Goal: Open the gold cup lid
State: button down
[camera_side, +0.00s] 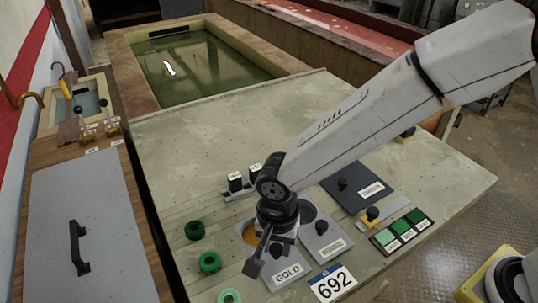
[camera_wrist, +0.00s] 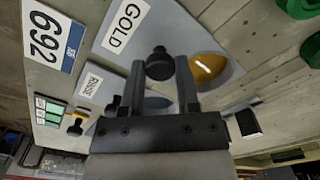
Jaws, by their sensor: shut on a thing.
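The gold cup lid (camera_side: 287,271) is a flat grey plate with a white GOLD label and a dark round knob. It also shows in the wrist view (camera_wrist: 172,25), with its knob (camera_wrist: 159,62) between the fingers. My gripper (camera_wrist: 160,80) is shut on that knob; in the side view my gripper (camera_side: 268,246) reaches down over the lid and hides part of it. Part of the gold cup's round opening (camera_wrist: 207,68) shows golden beside the lid's edge. The golden patch (camera_side: 249,233) also shows left of my gripper in the side view.
A second grey lid (camera_side: 322,240) with a knob sits close on the right, beside a partly visible dark round opening. Green rings (camera_side: 209,262) lie at left. A dark lidded plate (camera_side: 357,187), green tiles (camera_side: 402,229) and a 692 plate (camera_side: 332,284) are nearby.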

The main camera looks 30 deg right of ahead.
aim_at(277, 246)
jog(key=shift+c, duration=1.6)
grip_release()
jog(key=shift+r, duration=0.1)
jog(key=shift+r, duration=3.85)
jog(key=shift+w+d, duration=0.1)
jog(key=s+d+f+n+t, duration=0.1)
jog(key=d+n, duration=0.1)
jog(key=d, duration=0.7)
jog(key=s+d+f+n, duration=0.1)
jog(key=d+n, duration=0.2)
jog(key=d, duration=0.6)
jog(key=s+d+f+n+t, duration=0.1)
jog(key=d+n, duration=0.2)
jog(key=d, duration=0.5)
jog(key=shift+s+d+f+t, duration=0.1)
jog(key=shift+d+f+t, duration=0.1)
jog(key=shift+d+t, duration=0.15)
jog(key=shift+s+d+f+n, duration=0.15)
jog(key=shift+s+d+n, duration=0.2)
jog(key=shift+d+n, duration=0.2)
